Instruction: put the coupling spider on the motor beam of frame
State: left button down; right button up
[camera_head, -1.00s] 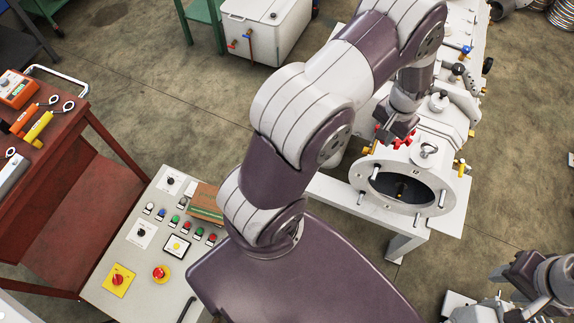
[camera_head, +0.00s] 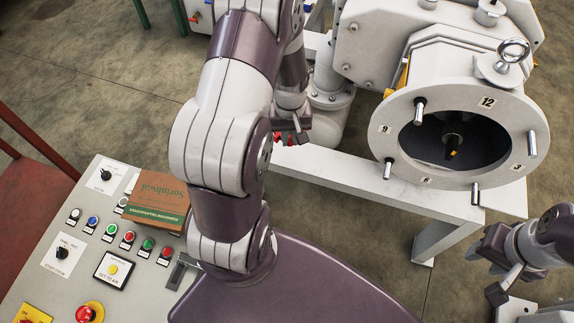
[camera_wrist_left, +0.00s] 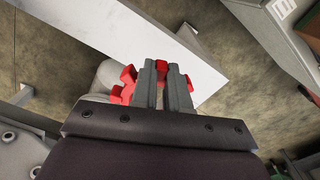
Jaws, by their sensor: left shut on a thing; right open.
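The red coupling spider (camera_wrist_left: 127,86) is between the two fingers of my left gripper (camera_wrist_left: 163,82), which is shut on it; its lobes show on both sides of the fingers. In the head view the spider (camera_head: 283,139) is a small red patch below my left gripper (camera_head: 288,130), mostly hidden. The white motor beam of the frame (camera_head: 405,196) runs below the round flange. In the left wrist view a white beam (camera_wrist_left: 150,45) lies beyond the fingertips; the gap cannot be told. My right gripper (camera_head: 503,284) is open at the lower right.
The round flange (camera_head: 458,178) with studs and a dark shaft stands right of my left gripper. A control panel (camera_head: 75,215) with buttons and a brown-green box (camera_head: 158,196) is at the lower left. Bare floor (camera_head: 120,60) lies at the upper left.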

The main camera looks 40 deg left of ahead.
aim_at(288, 164)
pick_arm(q)
notch_tip(288, 164, down, 10)
jog(key=b, duration=0.4)
jog(key=shift+s+f, duration=0.1)
jog(key=shift+f, duration=0.05)
jog(key=shift+f, duration=0.2)
jog(key=c, duration=1.1)
grip_release()
notch_tip(288, 164, up, 12)
jog(key=p, duration=0.5)
jog(key=shift+r, duration=0.1)
jog(key=s+d+r+m, duration=0.2)
jog(key=d+r+m, duration=0.1)
jog(key=s+d+r+m+t, duration=0.1)
jog(key=s+d+r+m, duration=0.1)
jog(key=d+r, duration=0.1)
jog(key=s+d+r+m, duration=0.2)
jog(key=d+r+m, duration=0.1)
jog(key=d, duration=0.2)
jog(key=shift+d+r+m, duration=0.25)
jog(key=shift+r+m, duration=0.05)
jog(key=shift+r, duration=0.05)
